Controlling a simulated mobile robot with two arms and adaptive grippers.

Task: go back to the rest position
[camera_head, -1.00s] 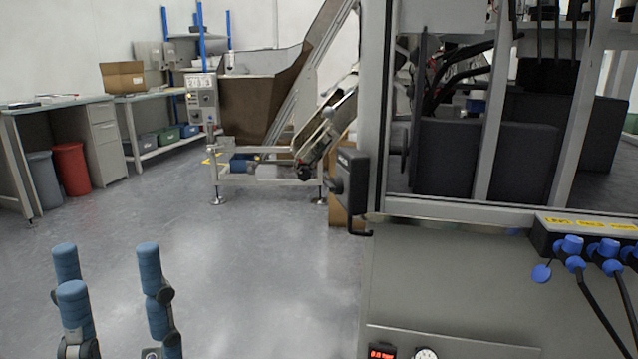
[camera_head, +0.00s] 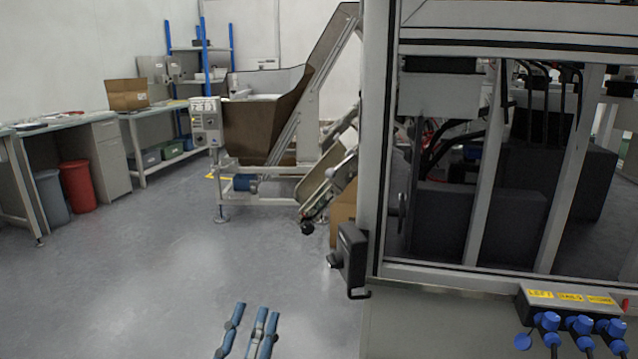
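My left gripper (camera_head: 258,307) shows at the bottom of the head view, slightly left of the middle. Its blue fingers are straight, stand apart from one another and point upward in the picture. It is open, with nothing between the fingers, over bare floor. Its base and the arm behind it are below the picture edge. My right gripper is not in view.
A framed machine enclosure (camera_head: 374,150) fills the right side, with a black latch (camera_head: 352,255) on its corner and blue connectors (camera_head: 579,325) below. A hopper conveyor (camera_head: 252,125) stands behind. Benches and a red bin (camera_head: 77,187) are at left. The floor (camera_head: 180,255) between is clear.

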